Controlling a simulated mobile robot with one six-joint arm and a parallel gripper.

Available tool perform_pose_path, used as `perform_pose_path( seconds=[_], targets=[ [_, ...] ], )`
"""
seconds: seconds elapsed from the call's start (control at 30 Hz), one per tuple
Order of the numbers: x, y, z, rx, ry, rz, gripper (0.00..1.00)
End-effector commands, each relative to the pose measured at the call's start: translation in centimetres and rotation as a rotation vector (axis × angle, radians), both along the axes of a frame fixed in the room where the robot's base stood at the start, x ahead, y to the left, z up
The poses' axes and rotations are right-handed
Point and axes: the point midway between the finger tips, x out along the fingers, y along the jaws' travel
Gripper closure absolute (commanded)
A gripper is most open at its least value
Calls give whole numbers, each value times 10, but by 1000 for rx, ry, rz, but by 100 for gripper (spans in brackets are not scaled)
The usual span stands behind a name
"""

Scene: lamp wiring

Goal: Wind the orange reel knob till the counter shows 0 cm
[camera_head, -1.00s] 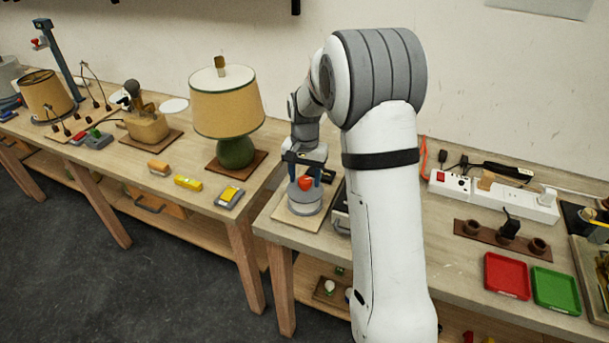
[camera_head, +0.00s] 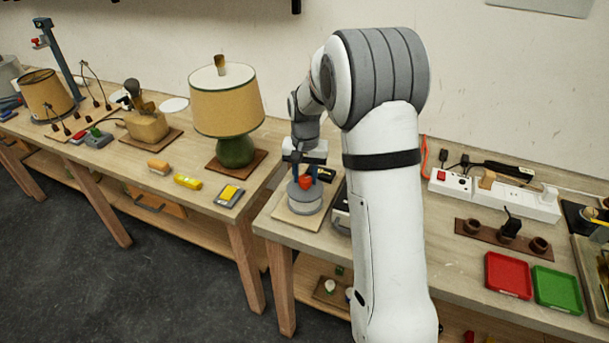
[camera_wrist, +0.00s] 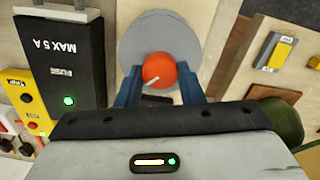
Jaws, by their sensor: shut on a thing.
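The orange-red reel knob (camera_wrist: 159,71) sits on top of a grey round reel (camera_wrist: 135,38) and bears a short pale mark. In the head view the knob (camera_head: 305,182) shows on the grey reel (camera_head: 304,207), which stands on a pale board at the left end of the right bench. My gripper (camera_wrist: 161,88) points down at the knob with its two blue fingers on either side, shut on it. In the head view my gripper (camera_head: 305,176) is over the reel. I cannot see any counter reading; the dark patch below the knob is mostly hidden by the gripper.
A black box marked MAX 5 A (camera_wrist: 62,55) with a green light stands close beside the reel. A green-based lamp (camera_head: 236,150) stands on the left bench. Red (camera_head: 507,275) and green (camera_head: 556,291) trays lie to the right.

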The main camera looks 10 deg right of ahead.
Motion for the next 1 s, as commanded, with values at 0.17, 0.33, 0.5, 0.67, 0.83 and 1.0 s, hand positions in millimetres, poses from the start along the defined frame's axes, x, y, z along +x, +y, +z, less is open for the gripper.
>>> perform_pose_path(
  seconds=[0.17, 0.33, 0.5, 0.67, 0.83, 1.0],
  targets=[
    [1, 1, 0, 1, -6, 147, 89],
    [1, 0, 0, 0, -6, 304, 89],
    [1, 0, 0, 0, -7, 449, 89],
    [1, 0, 1, -1, -6, 563, 89],
    [1, 0, 1, 0, -6, 653, 89],
    [1, -1, 1, 0, -6, 707, 89]
  ],
)
